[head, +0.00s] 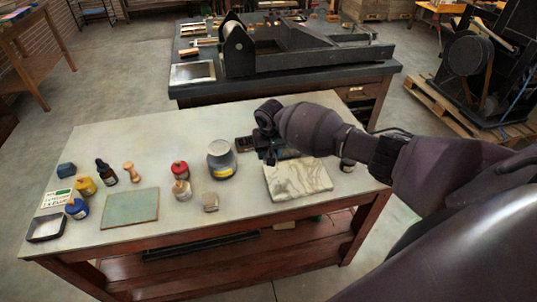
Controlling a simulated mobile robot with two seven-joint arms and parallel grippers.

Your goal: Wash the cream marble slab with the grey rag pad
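The cream marble slab (298,182) with grey veins lies flat on the right part of the pale table. A small grey block (210,202), which looks like the grey rag pad, stands on the table left of the slab, apart from it. My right arm comes in from the right over the slab's far side. My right gripper (269,156) points down near the slab's far left corner; its fingers are dark and small, so I cannot tell whether they are open or hold anything. My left gripper is not in view.
A grey can (221,160), a red-topped jar (180,171) and a cream jar (182,191) stand left of the slab. A dark tray (244,143) lies partly behind my gripper. A green plate (130,207) and several small bottles fill the left. The front middle is clear.

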